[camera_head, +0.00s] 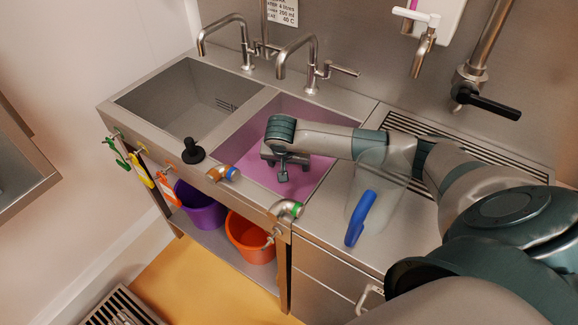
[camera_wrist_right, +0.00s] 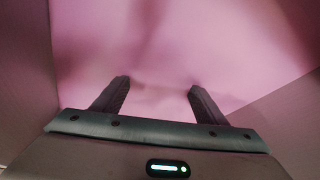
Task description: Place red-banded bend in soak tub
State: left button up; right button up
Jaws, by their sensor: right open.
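The right-hand sink basin, filled with pink liquid, looks like the soak tub (camera_head: 315,112). My right gripper (camera_head: 284,172) is over this basin, pointing down, with its two fingers apart. In the right wrist view the gripper (camera_wrist_right: 158,87) has nothing between its fingers, and pink fills the space beyond them. I see no red-banded bend in either view; the arm hides part of the basin. My left gripper is not in view.
An empty grey basin (camera_head: 180,95) is on the left. A black plunger-like knob (camera_head: 193,151) stands on the front ledge. A clear jug with a blue handle (camera_head: 360,218) stands on the right counter. Two taps (camera_head: 300,45) rise behind. Purple (camera_head: 200,211) and orange (camera_head: 250,240) buckets are below.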

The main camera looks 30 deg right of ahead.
jog(key=shift+b+v, duration=0.3)
jog(key=shift+v, duration=0.75)
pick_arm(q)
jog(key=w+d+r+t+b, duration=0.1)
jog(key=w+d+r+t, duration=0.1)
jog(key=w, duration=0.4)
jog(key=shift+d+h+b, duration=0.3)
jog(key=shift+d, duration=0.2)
pick_arm(e)
jog(key=v, duration=1)
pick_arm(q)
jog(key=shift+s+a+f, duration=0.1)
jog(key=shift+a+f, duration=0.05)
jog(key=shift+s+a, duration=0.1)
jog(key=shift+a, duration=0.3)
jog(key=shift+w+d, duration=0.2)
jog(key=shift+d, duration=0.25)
